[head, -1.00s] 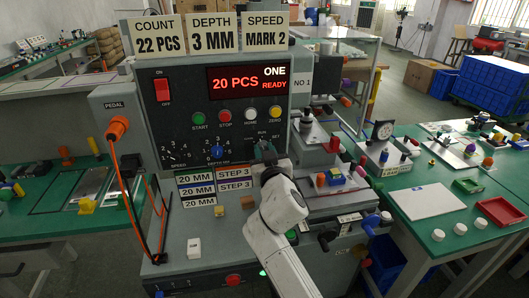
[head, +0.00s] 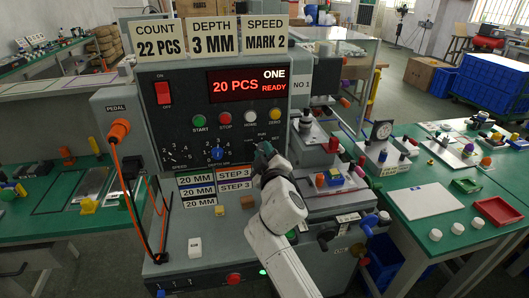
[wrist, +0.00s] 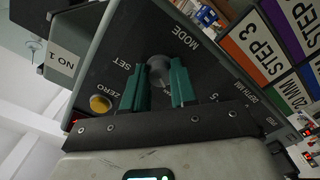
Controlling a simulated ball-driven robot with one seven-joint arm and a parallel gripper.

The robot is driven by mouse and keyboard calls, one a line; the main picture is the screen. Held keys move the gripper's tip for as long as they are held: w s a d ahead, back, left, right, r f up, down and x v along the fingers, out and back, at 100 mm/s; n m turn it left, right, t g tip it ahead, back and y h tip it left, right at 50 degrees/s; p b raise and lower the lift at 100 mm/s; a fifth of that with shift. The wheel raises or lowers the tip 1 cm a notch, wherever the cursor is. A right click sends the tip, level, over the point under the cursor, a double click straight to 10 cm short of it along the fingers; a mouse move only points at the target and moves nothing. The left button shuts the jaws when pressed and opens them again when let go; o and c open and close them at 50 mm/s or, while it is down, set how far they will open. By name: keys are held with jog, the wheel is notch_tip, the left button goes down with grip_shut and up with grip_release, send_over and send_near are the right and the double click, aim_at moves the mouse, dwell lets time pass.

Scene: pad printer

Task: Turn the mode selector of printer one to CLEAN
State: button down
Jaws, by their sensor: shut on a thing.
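The mode selector is a round grey knob (wrist: 158,70) on the dark front panel of printer one (head: 180,110), whose display (head: 248,86) reads 20 PCS, ONE, READY. In the wrist view the words MODE and SET are printed beside the knob. My gripper (wrist: 156,84) has its two green fingers on either side of the knob, shut on it. In the head view my gripper (head: 264,153) is at the panel's lower right and hides the knob. The knob's pointer and the CLEAN mark cannot be made out.
A yellow ZERO button (wrist: 100,104) is close beside one finger; it also shows in the head view (head: 274,115). A blue depth knob (head: 217,153) is to the left. Step labels (head: 235,178) are just below left. Small coloured parts stand on the printer's bed at right.

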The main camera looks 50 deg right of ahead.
dwell(0.3)
jog(key=c, duration=0.9)
grip_release()
jog(key=shift+b+v, duration=0.85)
jog(key=shift+v, duration=4.55)
jog(key=shift+a, duration=0.1)
